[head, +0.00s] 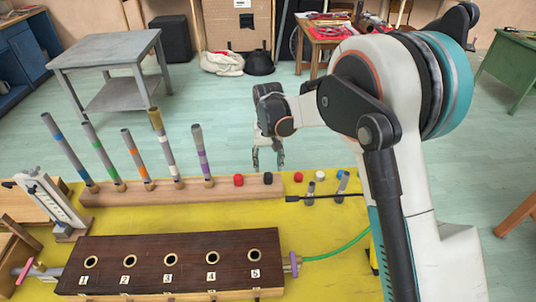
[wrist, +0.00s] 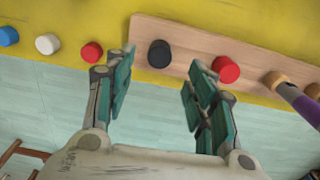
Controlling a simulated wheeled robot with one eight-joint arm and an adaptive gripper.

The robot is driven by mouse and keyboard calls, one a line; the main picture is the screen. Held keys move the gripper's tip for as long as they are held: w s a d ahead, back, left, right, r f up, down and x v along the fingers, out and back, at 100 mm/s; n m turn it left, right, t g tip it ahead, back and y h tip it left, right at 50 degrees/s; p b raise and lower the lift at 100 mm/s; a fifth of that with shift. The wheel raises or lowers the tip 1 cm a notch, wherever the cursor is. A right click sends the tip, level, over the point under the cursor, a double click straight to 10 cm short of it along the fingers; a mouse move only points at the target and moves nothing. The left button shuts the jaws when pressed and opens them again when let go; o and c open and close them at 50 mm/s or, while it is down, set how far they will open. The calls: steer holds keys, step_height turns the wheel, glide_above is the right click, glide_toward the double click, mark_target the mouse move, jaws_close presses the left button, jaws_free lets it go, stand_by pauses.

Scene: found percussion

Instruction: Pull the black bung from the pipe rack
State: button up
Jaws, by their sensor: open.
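The black bung (head: 268,178) sits on the right end of the wooden pipe rack (head: 225,190) in the head view. In the wrist view the black bung (wrist: 160,53) lies between the two fingertips, near the left end of the rack (wrist: 185,40). My gripper (head: 268,160) is open and empty, pointing down above or just behind the bung. The wrist view shows my gripper (wrist: 158,66) with one finger on each side of the bung. I cannot tell how much height is left between them. No contact shows.
A red bung (head: 238,180) stands beside the black one on the rack, with several upright banded pipes (head: 163,140) farther left. Loose red (head: 298,176), white (head: 320,175) and blue (head: 343,174) bungs stand right of the rack. A dark holed box (head: 190,243) lies in front on the yellow table.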

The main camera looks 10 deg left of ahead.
mark_target(268, 174)
step_height(268, 174, down, 7)
steer(key=shift+r+b, duration=0.1)
steer(key=shift+b, duration=0.85)
steer(key=c, duration=1.1)
steer(key=shift+r, duration=0.1)
steer(key=shift+r+p, duration=0.3)
steer(key=shift+r, duration=0.05)
steer(key=shift+r+p, duration=0.6)
steer(key=shift+r, duration=0.55)
steer(key=shift+r+p, duration=0.6)
steer(key=shift+r, duration=0.75)
